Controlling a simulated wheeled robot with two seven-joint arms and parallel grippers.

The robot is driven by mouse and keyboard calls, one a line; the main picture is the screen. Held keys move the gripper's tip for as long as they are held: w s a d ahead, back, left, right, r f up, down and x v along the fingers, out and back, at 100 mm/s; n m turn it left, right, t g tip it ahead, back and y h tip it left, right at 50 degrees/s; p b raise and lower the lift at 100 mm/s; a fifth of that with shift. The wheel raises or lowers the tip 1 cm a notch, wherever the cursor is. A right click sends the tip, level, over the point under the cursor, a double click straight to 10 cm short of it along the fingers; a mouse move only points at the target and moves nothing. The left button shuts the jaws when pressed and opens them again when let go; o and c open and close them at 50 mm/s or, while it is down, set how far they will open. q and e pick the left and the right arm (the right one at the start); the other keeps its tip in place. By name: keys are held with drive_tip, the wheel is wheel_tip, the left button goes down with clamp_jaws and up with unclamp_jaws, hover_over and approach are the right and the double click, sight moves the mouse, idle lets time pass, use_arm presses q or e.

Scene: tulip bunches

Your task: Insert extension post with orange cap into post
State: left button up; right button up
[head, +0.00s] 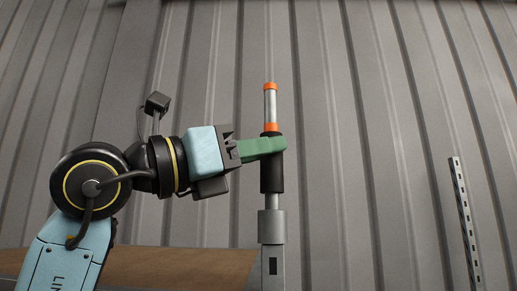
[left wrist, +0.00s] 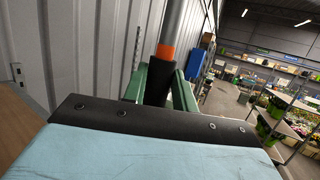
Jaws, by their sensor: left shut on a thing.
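The extension post (head: 270,106) stands upright in the head view. It is a grey tube with an orange cap on top, an orange band lower down and a black sleeve below. My left gripper (head: 279,146) is shut on the black sleeve, with its green fingers around it. The left wrist view shows the sleeve (left wrist: 158,84) between the two fingers, under the orange band. The grey post (head: 271,228) stands directly below, in line. A thin grey rod runs from the sleeve to the post's wider collar; I cannot tell how deep it sits. My right gripper is out of view.
A corrugated metal wall (head: 360,120) stands behind. A perforated upright (head: 463,220) is at the right, and a brown surface (head: 170,263) lies low at the left. Shelves with crates and plants (left wrist: 285,115) show in the left wrist view. Space around the post top looks clear.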

use_arm(q)
drive_tip(key=shift+f+b, duration=0.35)
drive_tip(key=shift+f, duration=0.1)
drive_tip(key=o, duration=1.1)
drive_tip(key=shift+o, duration=0.2)
drive_tip(key=shift+r, duration=0.1)
wheel_tip(320, 180, up, 5)
drive_tip(key=p, duration=0.3)
drive_tip(key=shift+p, duration=0.3)
drive_tip(key=shift+a, duration=0.1)
